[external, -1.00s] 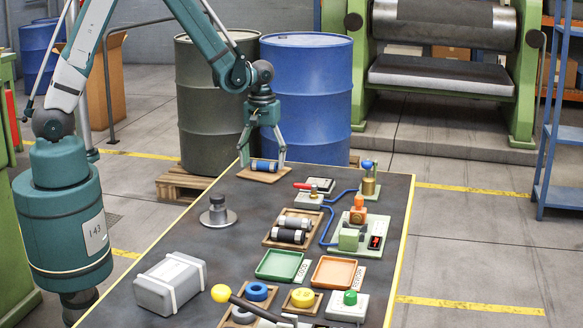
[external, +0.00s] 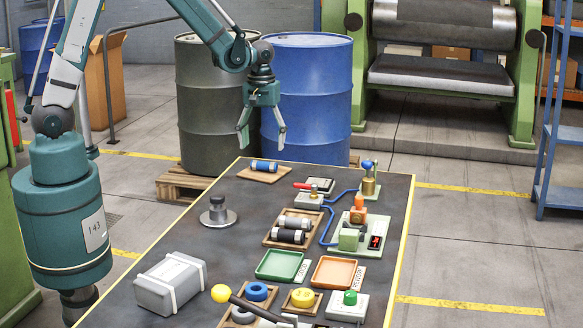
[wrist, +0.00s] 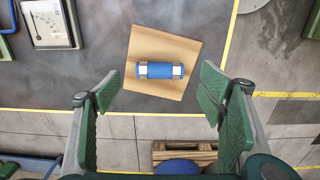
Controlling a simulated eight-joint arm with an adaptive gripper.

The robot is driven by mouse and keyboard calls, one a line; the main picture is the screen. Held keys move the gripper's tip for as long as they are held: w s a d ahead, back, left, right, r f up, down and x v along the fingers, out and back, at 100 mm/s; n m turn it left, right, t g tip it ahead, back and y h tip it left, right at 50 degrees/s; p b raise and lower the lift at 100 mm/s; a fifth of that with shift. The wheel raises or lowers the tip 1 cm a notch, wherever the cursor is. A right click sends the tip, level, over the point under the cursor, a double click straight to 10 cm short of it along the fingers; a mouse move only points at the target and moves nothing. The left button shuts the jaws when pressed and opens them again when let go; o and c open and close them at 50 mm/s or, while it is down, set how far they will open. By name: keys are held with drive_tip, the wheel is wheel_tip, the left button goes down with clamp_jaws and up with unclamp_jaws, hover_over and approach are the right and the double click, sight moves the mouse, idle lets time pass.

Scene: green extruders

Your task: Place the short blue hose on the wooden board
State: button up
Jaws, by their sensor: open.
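The short blue hose (external: 264,165) has metal ends and lies on the wooden board (external: 247,175) at the far end of the dark table. In the wrist view the hose (wrist: 160,70) lies flat across the middle of the board (wrist: 160,45), with board showing all around it. My gripper (external: 262,145) is open and empty, raised above the board and clear of the hose. In the wrist view its two fingers (wrist: 164,92) are spread wide, and nothing is between them.
A small device with a red handle (external: 303,185) stands right of the board. A metal weight (external: 218,212) stands nearer on the left, and a tray of cylinders (external: 272,241) is in the middle. Blue (external: 322,95) and dark green (external: 193,100) drums stand behind the table.

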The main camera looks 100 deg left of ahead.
sight(263, 164)
drive_tip(key=shift+r+p, duration=0.3)
drive_tip(key=shift+r, duration=2.6)
drive_tip(key=d+r+m+t+y, duration=0.15)
drive_tip(key=d+r+m, duration=0.25)
drive_tip(key=d+r, duration=0.55)
drive_tip(key=d+r+m+t, duration=0.2)
drive_tip(key=d+r+m, duration=0.2)
drive_tip(key=d, duration=1)
drive_tip(key=s+d+r+m+t, duration=0.1)
drive_tip(key=s+d+m, duration=0.2)
drive_tip(key=d, duration=0.3)
drive_tip(key=s+d+r+m+t+h, duration=0.1)
drive_tip(key=s+d+r+m, duration=0.1)
drive_tip(key=d, duration=0.5)
drive_tip(key=s+d+r+m+t, duration=0.1)
drive_tip(key=s+d+m, duration=0.4)
drive_tip(key=d, duration=0.1)
drive_tip(key=shift+s+d+r+t, duration=0.15)
drive_tip(key=shift+s+t, duration=0.2)
